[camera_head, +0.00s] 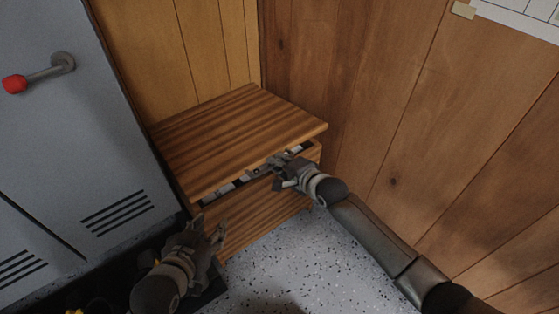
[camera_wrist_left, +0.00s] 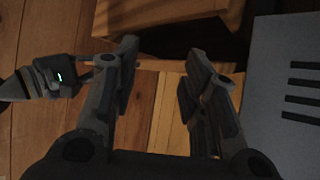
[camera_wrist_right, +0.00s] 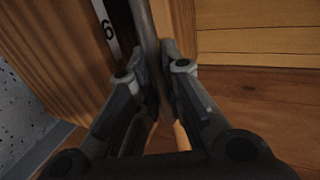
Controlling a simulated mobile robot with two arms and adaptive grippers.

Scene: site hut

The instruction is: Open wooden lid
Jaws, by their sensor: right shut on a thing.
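A low wooden chest (camera_head: 262,215) stands in the corner. Its striped wooden lid (camera_head: 232,135) is slightly raised, with a dark gap along the front edge. A black-and-white marked strip (camera_head: 225,187) shows in the gap, with a "6" on it in the right wrist view (camera_wrist_right: 108,28). My right gripper (camera_head: 272,167) is shut on the front edge of the lid, right of its middle; the lid edge runs between the fingers in the right wrist view (camera_wrist_right: 157,70). My left gripper (camera_head: 212,230) is open and empty in front of the chest's left side; its fingers are apart in the left wrist view (camera_wrist_left: 162,60).
A grey metal locker (camera_head: 80,130) with a red-tipped handle (camera_head: 38,76) stands close at the left. Wood-panelled walls (camera_head: 400,110) close the back and right. Speckled floor (camera_head: 320,260) in front of the chest is free.

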